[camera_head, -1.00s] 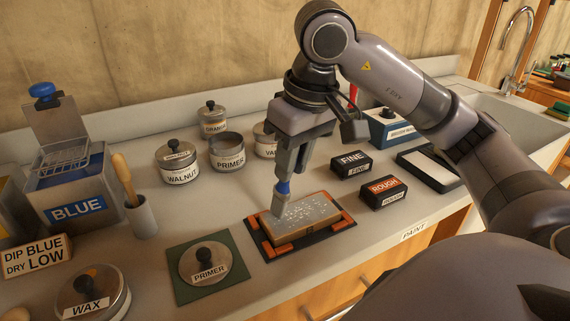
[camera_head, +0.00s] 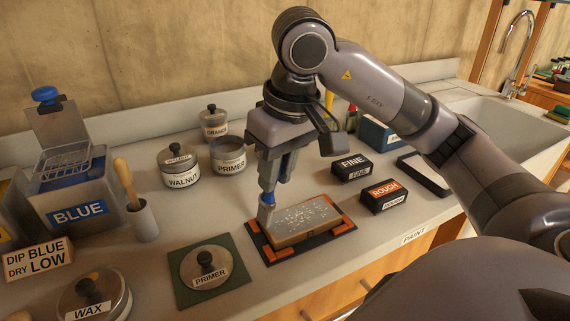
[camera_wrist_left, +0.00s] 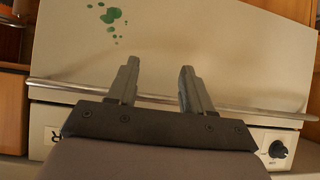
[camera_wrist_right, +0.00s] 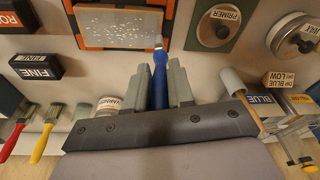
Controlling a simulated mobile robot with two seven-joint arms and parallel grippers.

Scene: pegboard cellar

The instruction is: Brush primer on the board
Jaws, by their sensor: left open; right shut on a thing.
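The board (camera_head: 304,217) lies flat in a dark holder with orange corners (camera_head: 283,253); white speckles cover its top. My right gripper (camera_head: 274,178) is shut on a blue-handled brush (camera_head: 268,198), held upright with its head at the board's left end. I cannot tell whether the bristles touch. The right wrist view also shows the brush (camera_wrist_right: 159,82) and the speckled board (camera_wrist_right: 118,27). The open primer can (camera_head: 228,158) stands behind the board; its lid (camera_head: 205,267) lies on a green mat at the left. My left gripper (camera_wrist_left: 153,82) is open and empty, outside the head view.
Sanding blocks marked FINE (camera_head: 351,167) and ROUGH (camera_head: 384,195) sit right of the board. A walnut can (camera_head: 179,167), a blue tank (camera_head: 77,198) and a wax can (camera_head: 95,297) stand left. The sink (camera_head: 510,135) is at far right.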

